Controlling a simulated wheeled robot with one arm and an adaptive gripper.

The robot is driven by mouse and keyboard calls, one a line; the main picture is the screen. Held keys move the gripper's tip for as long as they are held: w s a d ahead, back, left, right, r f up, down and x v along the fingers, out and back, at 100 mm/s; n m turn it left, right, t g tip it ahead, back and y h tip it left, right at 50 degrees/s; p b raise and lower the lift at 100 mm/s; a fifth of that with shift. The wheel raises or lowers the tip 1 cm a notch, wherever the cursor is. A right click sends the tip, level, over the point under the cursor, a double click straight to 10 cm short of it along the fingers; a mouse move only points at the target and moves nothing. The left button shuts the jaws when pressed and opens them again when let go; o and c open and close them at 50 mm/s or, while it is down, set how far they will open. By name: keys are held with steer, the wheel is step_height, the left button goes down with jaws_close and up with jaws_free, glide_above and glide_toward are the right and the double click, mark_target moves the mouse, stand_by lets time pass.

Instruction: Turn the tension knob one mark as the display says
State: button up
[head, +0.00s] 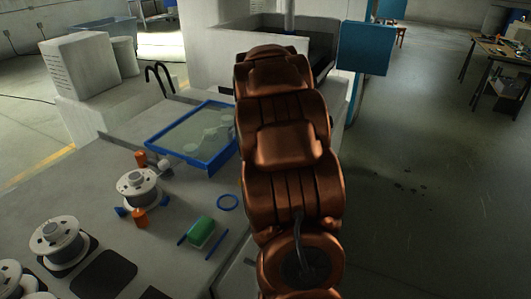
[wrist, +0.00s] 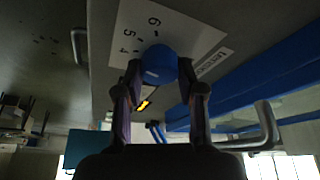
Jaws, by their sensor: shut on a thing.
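The tension knob (wrist: 158,63) is a round blue knob in the wrist view, on a white scale plate (wrist: 135,18) marked with 4, 5 and 6. My gripper (wrist: 160,72) has its two fingers on either side of the knob and is shut on it. A small yellow-orange piece (wrist: 143,105) shows between the fingers; I cannot tell what it is. The knob's pointer and exact setting cannot be made out. In the head view my arm hides the knob and gripper. No display text is readable; a blue box (head: 364,48) stands behind my arm.
Near the wrist are a grey bent handle (wrist: 265,130) and a blue rail (wrist: 255,92). The floor at right is open.

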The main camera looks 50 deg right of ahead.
stand_by(0.4)
steer(key=o, duration=1.1)
steer(key=shift+r, duration=0.15)
steer(key=v, duration=1.1)
steer(key=shift+s+a+r, duration=0.1)
steer(key=shift+a+r, duration=0.1)
steer(key=shift+r, duration=0.1)
